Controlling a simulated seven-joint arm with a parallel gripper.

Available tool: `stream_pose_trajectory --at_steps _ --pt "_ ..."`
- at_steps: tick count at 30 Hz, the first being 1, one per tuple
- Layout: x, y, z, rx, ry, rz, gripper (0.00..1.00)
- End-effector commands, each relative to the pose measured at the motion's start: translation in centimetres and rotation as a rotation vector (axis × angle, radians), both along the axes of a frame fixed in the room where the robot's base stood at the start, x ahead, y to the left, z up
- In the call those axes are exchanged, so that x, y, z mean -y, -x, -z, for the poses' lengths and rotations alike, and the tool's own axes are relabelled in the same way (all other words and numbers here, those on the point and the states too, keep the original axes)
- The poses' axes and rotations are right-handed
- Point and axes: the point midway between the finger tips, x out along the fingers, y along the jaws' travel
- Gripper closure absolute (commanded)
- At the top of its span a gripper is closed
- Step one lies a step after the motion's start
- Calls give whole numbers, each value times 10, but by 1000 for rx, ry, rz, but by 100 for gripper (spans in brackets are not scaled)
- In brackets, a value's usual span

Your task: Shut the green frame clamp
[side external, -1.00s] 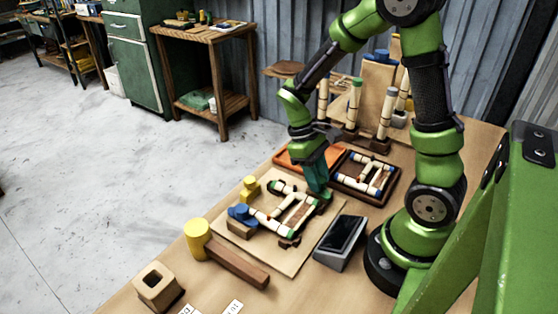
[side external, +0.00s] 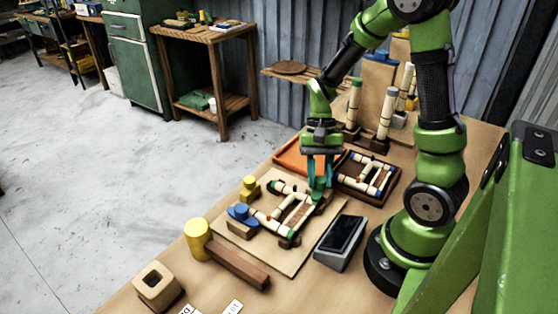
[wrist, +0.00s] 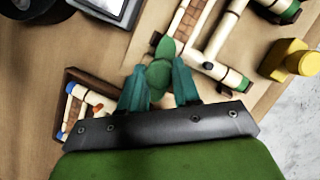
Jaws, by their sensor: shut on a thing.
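The green frame clamp (side external: 318,197) sits at the right edge of the pale board (side external: 290,262), beside the rattan frame (side external: 292,213). My gripper (side external: 320,186) points down over it. In the wrist view, the green clamp's pointed handle (wrist: 164,50) lies between my two teal fingers (wrist: 160,85), which are shut on it. The clamp's lower part is partly hidden by my fingers. The blue clamp (side external: 241,213) and the yellow clamp (side external: 250,188) stand at the board's left side; the yellow one also shows in the wrist view (wrist: 293,60).
A dark tray (side external: 347,183) with rattan pieces and an orange tray (side external: 290,160) lie behind the board. A grey device with a dark screen (side external: 341,240) stands to the right. A yellow-headed mallet (side external: 198,240) and a hollow wooden block (side external: 157,287) are in front. Upright poles stand behind.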

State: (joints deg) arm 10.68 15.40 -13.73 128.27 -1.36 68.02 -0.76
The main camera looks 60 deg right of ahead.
Motion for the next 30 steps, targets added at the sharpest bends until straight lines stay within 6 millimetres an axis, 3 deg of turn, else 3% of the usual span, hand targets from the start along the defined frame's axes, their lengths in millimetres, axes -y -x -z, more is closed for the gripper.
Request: stream_pose_trajectory --at_steps 12,30 --pt "1 0 -1 4 2 210 99" --pt "1 0 -1 4 1 248 99"
